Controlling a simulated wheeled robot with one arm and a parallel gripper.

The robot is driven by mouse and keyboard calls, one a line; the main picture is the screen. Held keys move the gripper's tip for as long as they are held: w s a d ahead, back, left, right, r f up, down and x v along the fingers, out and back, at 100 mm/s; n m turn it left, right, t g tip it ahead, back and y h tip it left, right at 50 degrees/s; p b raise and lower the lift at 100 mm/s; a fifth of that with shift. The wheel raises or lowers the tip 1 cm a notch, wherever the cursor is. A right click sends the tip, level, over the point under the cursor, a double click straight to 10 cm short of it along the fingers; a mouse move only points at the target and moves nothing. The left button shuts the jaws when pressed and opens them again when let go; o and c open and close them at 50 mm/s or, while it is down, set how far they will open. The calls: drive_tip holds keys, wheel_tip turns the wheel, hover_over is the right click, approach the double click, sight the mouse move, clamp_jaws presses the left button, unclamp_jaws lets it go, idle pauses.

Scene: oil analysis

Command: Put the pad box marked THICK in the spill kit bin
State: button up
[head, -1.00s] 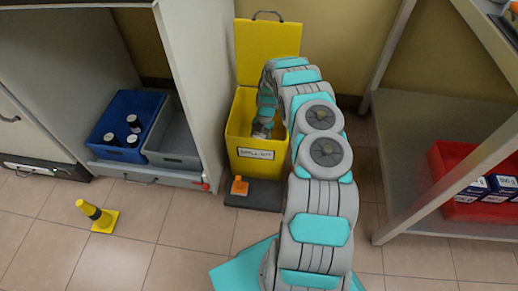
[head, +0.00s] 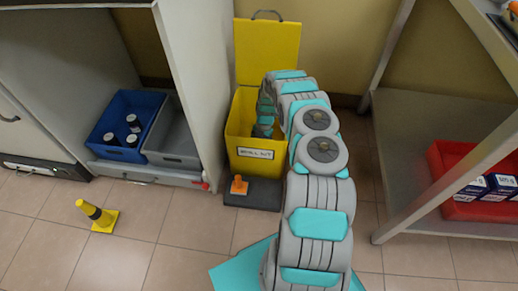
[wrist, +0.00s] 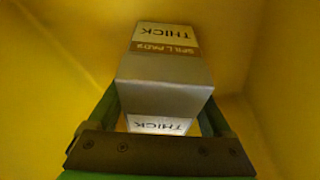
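The pad box marked THICK (wrist: 165,70), a grey-white carton that also reads SPILL PADS, is inside the yellow bin in the wrist view. My gripper (wrist: 163,105) has one finger at each side of the box and appears shut on it. The yellow spill kit bin (head: 241,135) stands on the floor with its lid (head: 267,50) raised against the wall. In the head view my arm reaches over the bin's right rim and down into it. The fingers and the box are hidden there. I cannot tell whether the box touches the bin floor.
A cabinet side panel stands close left of the bin. A dark pedal block (head: 252,194) with an orange piece is in front. Blue (head: 112,141) and grey (head: 172,151) bins are left; a red tray (head: 462,209) with boxes is right.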

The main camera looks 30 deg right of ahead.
drive_tip(key=shift+o, duration=1)
